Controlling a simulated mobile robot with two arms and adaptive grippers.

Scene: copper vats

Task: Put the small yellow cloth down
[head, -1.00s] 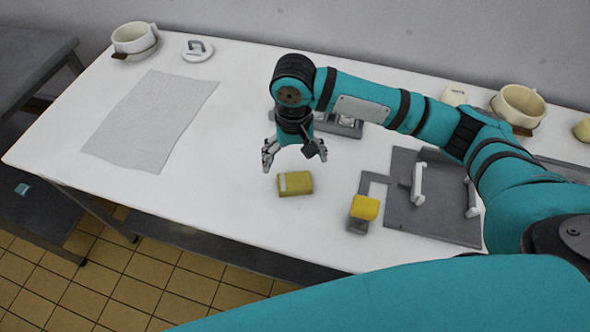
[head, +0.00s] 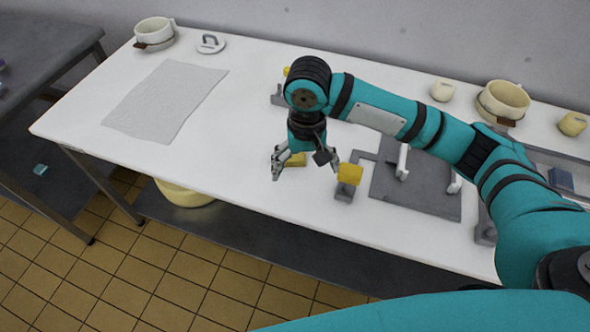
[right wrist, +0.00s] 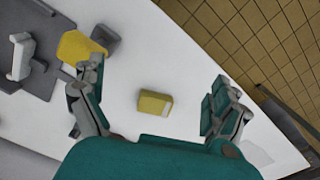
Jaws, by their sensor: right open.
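The small yellow cloth (head: 297,160), a folded block-like piece with a pale end, lies on the white table. In the head view my right gripper (head: 306,168) hangs over it and partly hides it. In the right wrist view the cloth (right wrist: 152,104) lies between the spread fingers of my right gripper (right wrist: 155,78), with clear space on both sides. The right gripper is open and holds nothing. My left gripper is not in view.
A yellow-topped grey piece (head: 348,173) stands close to the right of the gripper. A grey board with white handles (head: 415,190) lies beyond it. A pale sheet (head: 165,100) lies at the left. Cups (head: 503,100) stand at the back. The table's front edge is near.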

